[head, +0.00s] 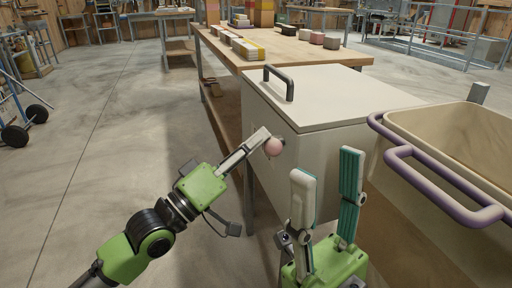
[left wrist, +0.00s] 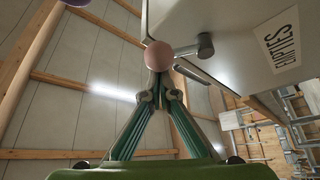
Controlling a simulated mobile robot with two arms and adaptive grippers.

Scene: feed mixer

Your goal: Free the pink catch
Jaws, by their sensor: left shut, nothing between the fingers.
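The pink catch (head: 273,146) is a round pink knob on the side of a white lidded box (head: 316,97). In the left wrist view the pink knob (left wrist: 158,56) sits on the end of a short metal lever (left wrist: 196,47). My left gripper (head: 264,134) is shut and empty, its fingertips right at the knob. In the left wrist view its tips (left wrist: 160,76) are just below the knob; I cannot tell if they touch. My right gripper (head: 327,178) is open and empty, in front of the box. The lid with its dark handle (head: 280,79) is down.
A beige bin (head: 430,150) with a purple rim and handle stands to the right of the box, near my right gripper. A wooden table (head: 290,50) with several blocks is behind. The floor on the left is clear, apart from a wheeled cart (head: 22,125) at the edge.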

